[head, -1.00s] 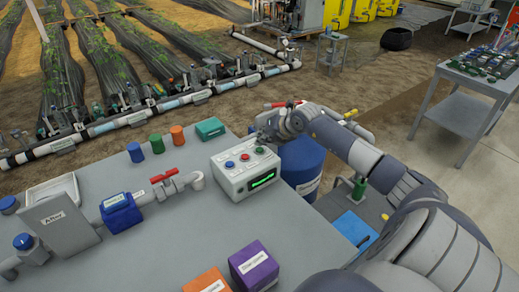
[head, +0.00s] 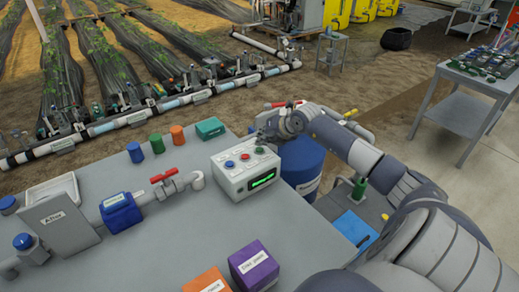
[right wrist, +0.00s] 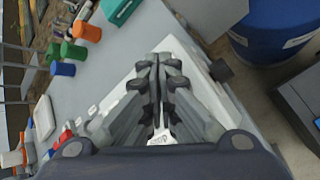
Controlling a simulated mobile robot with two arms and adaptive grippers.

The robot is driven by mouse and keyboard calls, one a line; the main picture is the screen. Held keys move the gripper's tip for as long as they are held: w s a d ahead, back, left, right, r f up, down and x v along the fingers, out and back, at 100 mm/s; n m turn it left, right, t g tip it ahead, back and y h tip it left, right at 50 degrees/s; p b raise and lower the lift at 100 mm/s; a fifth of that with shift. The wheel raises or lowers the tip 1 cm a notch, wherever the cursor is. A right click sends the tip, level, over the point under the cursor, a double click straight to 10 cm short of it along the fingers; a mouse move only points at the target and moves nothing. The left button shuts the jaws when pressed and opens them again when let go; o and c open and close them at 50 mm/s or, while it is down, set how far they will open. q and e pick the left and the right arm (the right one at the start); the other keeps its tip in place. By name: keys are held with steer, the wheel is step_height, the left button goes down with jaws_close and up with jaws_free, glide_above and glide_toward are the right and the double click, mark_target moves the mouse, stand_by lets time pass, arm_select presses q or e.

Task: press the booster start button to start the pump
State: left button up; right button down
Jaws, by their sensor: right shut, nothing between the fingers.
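The white control box (head: 247,176) stands on the grey table near its far right edge. Its top carries a blue button (head: 230,164), a red button (head: 245,156) and a green button (head: 260,150); its front has a lit green display (head: 263,179). Any button labels are too small to read. My right gripper (head: 262,139) is shut and empty, at the box's far right corner, just behind and above the green button. I cannot tell whether it touches. In the right wrist view the shut fingers (right wrist: 160,62) cover much of the white box and hide the buttons. My left gripper is not in view.
A white pipe with a red valve handle (head: 164,175) lies left of the box. Small blue, green and orange containers and a teal box (head: 210,128) stand behind it. Purple (head: 253,266) and orange boxes stand in front. A blue barrel (head: 303,163) is beyond the table edge.

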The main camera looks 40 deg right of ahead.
mark_target(262, 148)
steer(key=shift+f, duration=0.4)
steer(key=shift+f+b, duration=0.45)
steer(key=shift+b, duration=0.05)
stand_by(0.6)
steer(key=shift+r, duration=0.15)
steer(key=shift+r+p, duration=0.55)
steer(key=shift+r, duration=0.15)
steer(key=shift+r+p, duration=1.7)
steer(key=shift+r, duration=0.9)
steer(key=shift+f, duration=0.1)
